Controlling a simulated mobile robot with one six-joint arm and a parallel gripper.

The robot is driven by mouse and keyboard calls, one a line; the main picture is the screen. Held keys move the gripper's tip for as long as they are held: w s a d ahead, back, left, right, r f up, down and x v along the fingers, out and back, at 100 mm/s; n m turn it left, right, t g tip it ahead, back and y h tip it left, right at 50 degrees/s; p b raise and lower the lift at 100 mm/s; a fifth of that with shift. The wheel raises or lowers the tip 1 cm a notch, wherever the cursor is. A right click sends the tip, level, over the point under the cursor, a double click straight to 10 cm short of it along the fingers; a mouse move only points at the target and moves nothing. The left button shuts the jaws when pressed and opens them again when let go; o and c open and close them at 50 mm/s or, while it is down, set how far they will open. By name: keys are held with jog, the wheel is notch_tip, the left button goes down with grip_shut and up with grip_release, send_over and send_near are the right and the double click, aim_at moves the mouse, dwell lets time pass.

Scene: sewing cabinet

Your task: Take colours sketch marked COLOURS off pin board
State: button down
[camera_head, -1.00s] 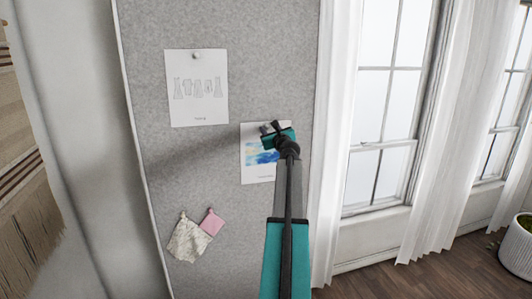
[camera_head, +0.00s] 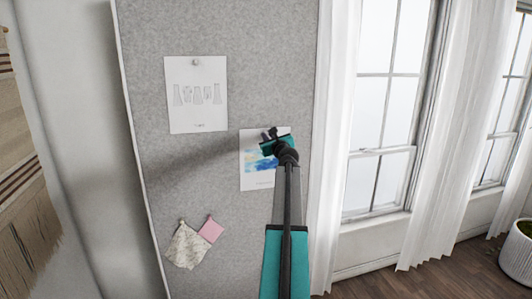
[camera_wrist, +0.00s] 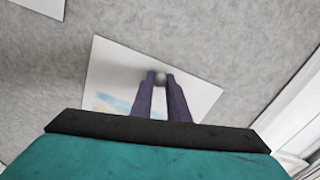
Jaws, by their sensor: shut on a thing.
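The colours sketch (camera_head: 256,162) is a white sheet with blue and yellow paint on the grey pin board (camera_head: 220,240). Its caption is too small to read. In the wrist view the sheet (camera_wrist: 112,72) lies at a slant, its lower part hidden by my gripper. My gripper (camera_head: 270,136) is at the upper part of the sketch and hides its upper right area. The sheet appears to lie flat against the board.
Another sheet with grey garment drawings (camera_head: 197,112) hangs upper left under a pin. A patterned swatch (camera_head: 186,247) and a pink swatch (camera_head: 211,230) hang lower left. A white curtain (camera_head: 335,130) and window (camera_head: 385,110) stand right of the board.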

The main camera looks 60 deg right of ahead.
jog(key=shift+r, duration=0.15)
jog(key=shift+s+r+b, duration=0.15)
jog(key=shift+b, duration=0.2)
notch_tip(320, 180, up, 6)
jog(key=shift+b, duration=0.55)
jog(key=shift+s+a+r, duration=0.1)
jog(key=shift+a+r, duration=0.1)
jog(key=shift+a, duration=0.05)
jog(key=b+v, duration=0.4)
jog(key=v, duration=1.5)
jog(key=shift+s+a, duration=0.1)
jog(key=shift+s, duration=0.15)
